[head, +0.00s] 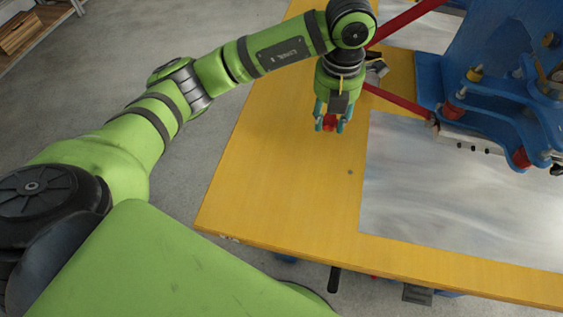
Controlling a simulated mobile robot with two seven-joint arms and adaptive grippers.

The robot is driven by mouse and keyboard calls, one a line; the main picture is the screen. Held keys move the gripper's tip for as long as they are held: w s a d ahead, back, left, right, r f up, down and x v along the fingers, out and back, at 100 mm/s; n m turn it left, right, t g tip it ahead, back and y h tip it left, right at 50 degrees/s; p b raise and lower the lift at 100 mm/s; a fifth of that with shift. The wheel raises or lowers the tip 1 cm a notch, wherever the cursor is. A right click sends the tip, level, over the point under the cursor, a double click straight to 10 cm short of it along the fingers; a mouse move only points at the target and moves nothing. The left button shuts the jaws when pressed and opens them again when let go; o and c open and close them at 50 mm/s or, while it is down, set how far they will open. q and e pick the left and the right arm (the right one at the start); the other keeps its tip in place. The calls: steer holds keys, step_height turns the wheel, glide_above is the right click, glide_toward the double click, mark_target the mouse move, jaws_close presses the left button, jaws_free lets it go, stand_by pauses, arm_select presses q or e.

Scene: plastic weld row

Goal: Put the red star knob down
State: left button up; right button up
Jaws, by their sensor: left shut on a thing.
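My left gripper (329,125) points down over the far left part of the yellow table (282,158). Its fingers are shut on the red star knob (329,123), which shows between the fingertips. The fingers hide part of the knob. I cannot tell whether the knob touches the tabletop or hangs just above it. My right gripper is not in view.
A grey metal sheet (440,195) covers the table's right part. A blue machine (500,90) with red parts stands at the back right, with red bars reaching behind my gripper. Bare yellow tabletop lies in front of the gripper. A wooden crate (20,33) sits far left.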

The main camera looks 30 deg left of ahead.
arm_select(q)
steer(key=n, duration=0.1)
steer(key=f+n+b, duration=0.1)
steer(key=n, duration=0.1)
steer(key=d+f+n, duration=0.1)
steer(key=shift+w+f+n, duration=0.2)
steer(key=shift+w+n, duration=0.05)
steer(key=shift+n, duration=0.05)
steer(key=n, duration=0.1)
steer(key=f+n+b, duration=0.1)
steer(key=shift+w+d+n, duration=0.2)
steer(key=shift+n, duration=0.5)
steer(key=shift+a+f+n, duration=0.15)
steer(key=shift+f+n, duration=0.05)
steer(key=shift+n, duration=0.1)
steer(key=p, duration=0.2)
glide_above(281, 164)
step_height(281, 164, down, 7)
steer(key=shift+r, duration=0.2)
step_height(281, 164, down, 3)
steer(key=shift+s+f+p, duration=0.1)
steer(key=shift+p, duration=0.25)
steer(key=shift+f, duration=0.5)
steer(key=shift+f, duration=0.1)
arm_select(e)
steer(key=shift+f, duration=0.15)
